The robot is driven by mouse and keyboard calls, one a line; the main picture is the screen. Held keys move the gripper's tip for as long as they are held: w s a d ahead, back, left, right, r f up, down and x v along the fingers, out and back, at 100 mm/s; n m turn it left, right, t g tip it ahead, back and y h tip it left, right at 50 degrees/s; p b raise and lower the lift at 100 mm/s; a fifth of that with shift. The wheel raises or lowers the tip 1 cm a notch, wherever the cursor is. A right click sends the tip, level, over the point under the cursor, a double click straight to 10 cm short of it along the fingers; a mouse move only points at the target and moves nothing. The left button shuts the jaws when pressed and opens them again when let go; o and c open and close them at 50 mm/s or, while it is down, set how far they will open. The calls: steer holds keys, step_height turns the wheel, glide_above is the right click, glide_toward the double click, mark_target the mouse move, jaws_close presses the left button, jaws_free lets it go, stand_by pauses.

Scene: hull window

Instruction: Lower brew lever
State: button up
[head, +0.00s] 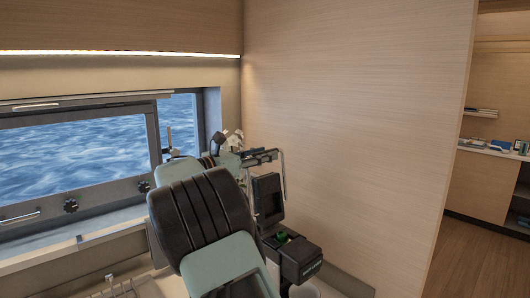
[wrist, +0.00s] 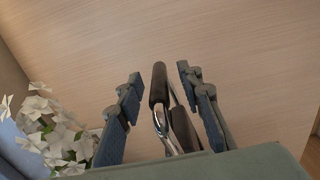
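The brew lever (wrist: 158,84) stands between my gripper's fingers in the wrist view, a dark handle on a chrome shaft. A second dark handle-like part shows just behind and right of it. My gripper (wrist: 160,78) is open, with a blue-padded finger on each side and visible gaps to the handle. In the head view my gripper (head: 262,156) is beside a thin metal bar (head: 283,175) above the dark coffee machine (head: 267,197). My own arm hides much of the machine there, and I cannot tell the lever's full shape.
White flowers (wrist: 62,140) are left of my gripper in the wrist view. A window (head: 75,145) with sea outside is at the left, with a ledge below. A wooden wall (head: 350,100) stands behind the machine. Open floor (head: 485,250) lies at the far right.

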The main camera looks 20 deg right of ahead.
steer(key=shift+w+d, duration=0.2)
steer(key=shift+d, duration=0.2)
steer(key=shift+c, duration=0.3)
jaws_close()
